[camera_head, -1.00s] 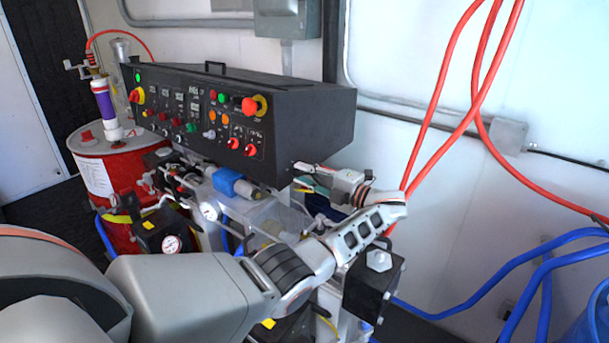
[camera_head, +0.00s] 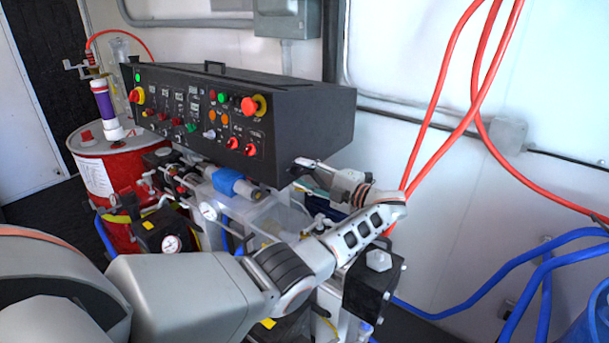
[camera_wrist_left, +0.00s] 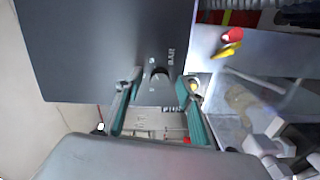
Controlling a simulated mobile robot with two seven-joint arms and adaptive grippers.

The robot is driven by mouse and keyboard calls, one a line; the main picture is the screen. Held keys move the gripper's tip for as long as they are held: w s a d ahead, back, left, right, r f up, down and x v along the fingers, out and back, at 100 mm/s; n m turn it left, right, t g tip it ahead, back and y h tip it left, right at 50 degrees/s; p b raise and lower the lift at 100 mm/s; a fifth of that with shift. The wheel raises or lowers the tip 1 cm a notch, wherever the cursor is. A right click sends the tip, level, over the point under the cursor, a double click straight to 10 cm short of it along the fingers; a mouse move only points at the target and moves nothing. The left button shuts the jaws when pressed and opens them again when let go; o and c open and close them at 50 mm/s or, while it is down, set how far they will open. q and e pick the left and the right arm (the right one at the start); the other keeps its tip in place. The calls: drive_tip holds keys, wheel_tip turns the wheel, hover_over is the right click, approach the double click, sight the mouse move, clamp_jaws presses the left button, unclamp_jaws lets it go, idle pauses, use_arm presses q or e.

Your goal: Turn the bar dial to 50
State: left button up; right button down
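The black control box (camera_head: 225,120) stands left of centre in the head view, and its dark face (camera_wrist_left: 105,45) fills the upper left of the left wrist view. A small dark dial (camera_wrist_left: 158,74) with pale markings sits near that face's edge; I take it as the bar dial, but its setting is too small to read. My left gripper (camera_head: 306,167) is at the box's lower right end. In the left wrist view its two teal fingers (camera_wrist_left: 159,84) are spread, one on each side of the dial. I cannot tell whether they touch it. My right gripper is out of view.
Red knobs and coloured buttons cover the box's front. Pipes, a gauge (camera_head: 171,243) and a blue fitting (camera_head: 228,181) lie below it. A red drum (camera_head: 110,175) stands left. Red hoses (camera_head: 440,95) hang at the right, with blue hoses (camera_head: 480,297) lower down.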

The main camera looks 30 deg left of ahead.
use_arm(q)
drive_tip(key=shift+d, duration=0.1)
drive_tip(key=d, duration=0.7)
drive_tip(key=shift+s+d, duration=0.15)
drive_tip(key=shift+s, duration=0.2)
